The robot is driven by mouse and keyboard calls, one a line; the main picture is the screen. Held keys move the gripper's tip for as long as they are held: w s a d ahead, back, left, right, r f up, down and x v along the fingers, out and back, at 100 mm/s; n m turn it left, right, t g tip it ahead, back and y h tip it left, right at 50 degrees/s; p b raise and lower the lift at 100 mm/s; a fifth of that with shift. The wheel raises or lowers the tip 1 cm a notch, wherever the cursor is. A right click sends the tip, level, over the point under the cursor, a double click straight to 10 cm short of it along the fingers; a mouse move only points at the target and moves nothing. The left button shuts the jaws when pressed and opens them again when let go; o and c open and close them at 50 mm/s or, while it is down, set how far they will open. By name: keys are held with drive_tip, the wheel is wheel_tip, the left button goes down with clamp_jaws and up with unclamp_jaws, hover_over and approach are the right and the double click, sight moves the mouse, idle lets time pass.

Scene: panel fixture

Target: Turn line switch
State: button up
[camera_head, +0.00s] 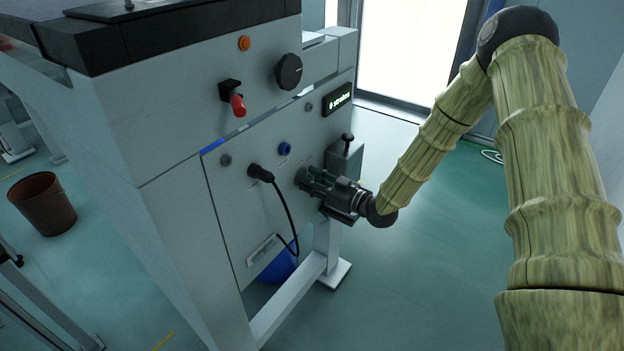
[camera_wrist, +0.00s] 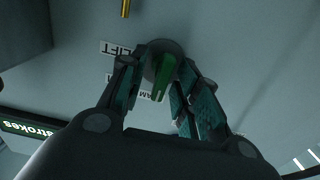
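A round dark switch with a green handle (camera_wrist: 162,78) is on the grey panel in the wrist view, with a label reading LIFT beside it. No label names it the line switch. My gripper (camera_wrist: 159,68) has one finger on each side of this switch, apart enough to leave a gap by the handle, so it looks open; whether a finger touches the switch is unclear. In the head view my gripper (camera_head: 311,183) is against the lower right of the panel (camera_head: 222,192) and hides most of the switch.
Near my gripper are a black plug with a hanging cable (camera_head: 286,203), a blue button (camera_head: 285,148), a black lever (camera_head: 347,141) and a lit display (camera_head: 338,99). Higher up are a red-tipped lever (camera_head: 237,104), a black knob (camera_head: 289,71) and an orange button (camera_head: 244,43).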

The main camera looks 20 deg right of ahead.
drive_tip(key=shift+w+a, duration=0.15)
clamp_jaws()
drive_tip(key=shift+m, duration=0.9)
drive_tip(key=shift+w+d+m, duration=0.1)
drive_tip(key=shift+d+m, duration=0.1)
drive_tip(key=shift+m, duration=0.7)
drive_tip(key=m, duration=0.4)
drive_tip(key=shift+w+d+m, duration=0.1)
drive_tip(key=shift+m, duration=0.3)
drive_tip(key=shift+r+m, duration=0.1)
drive_tip(key=shift+m, duration=0.2)
